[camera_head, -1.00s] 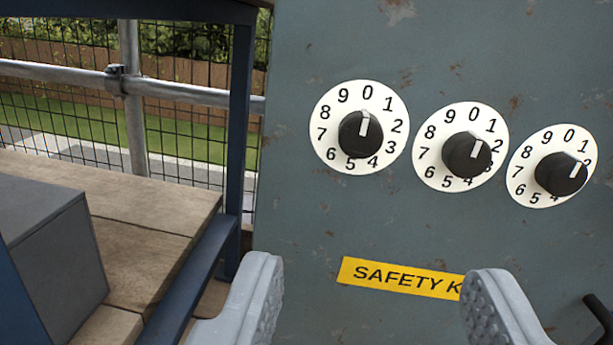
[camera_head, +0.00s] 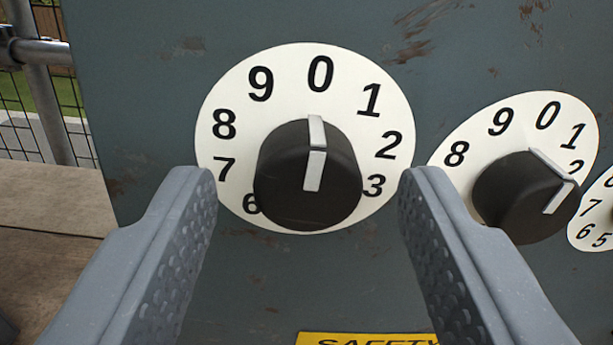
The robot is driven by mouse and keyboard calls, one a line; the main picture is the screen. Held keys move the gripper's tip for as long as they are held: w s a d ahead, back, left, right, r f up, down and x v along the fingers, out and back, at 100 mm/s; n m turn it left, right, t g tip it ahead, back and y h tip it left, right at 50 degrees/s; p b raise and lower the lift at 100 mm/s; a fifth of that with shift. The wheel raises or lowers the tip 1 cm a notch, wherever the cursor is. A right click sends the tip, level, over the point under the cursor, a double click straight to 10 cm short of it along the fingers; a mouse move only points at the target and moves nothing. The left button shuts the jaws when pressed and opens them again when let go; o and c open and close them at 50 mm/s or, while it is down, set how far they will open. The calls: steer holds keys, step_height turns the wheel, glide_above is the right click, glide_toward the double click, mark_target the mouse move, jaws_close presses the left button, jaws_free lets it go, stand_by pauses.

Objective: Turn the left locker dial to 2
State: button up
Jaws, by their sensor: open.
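The left locker dial is a white numbered disc (camera_head: 235,85) with a black knob (camera_head: 285,180). The white mark on the knob points up at 0. My gripper (camera_head: 308,185) is open, with one grey finger on each side of the knob and clear gaps between. The fingertips overlap the lower left and lower right edges of the disc in the picture; I cannot tell whether they touch it. The knob hides the lowest numbers. The middle dial (camera_head: 447,140) is at the right, its mark pointing up and right, near 2, partly behind my right finger.
The third dial (camera_head: 597,225) is cut off at the right edge. A yellow label (camera_head: 365,339) shows at the bottom of the grey locker door (camera_head: 150,100). Wooden planks (camera_head: 45,215) and a metal railing post (camera_head: 45,100) stand at the left.

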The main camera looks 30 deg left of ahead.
steer(key=shift+c, duration=0.3)
steer(key=c, duration=0.9)
steer(key=shift+a, duration=0.35)
steer(key=shift+d, duration=0.2)
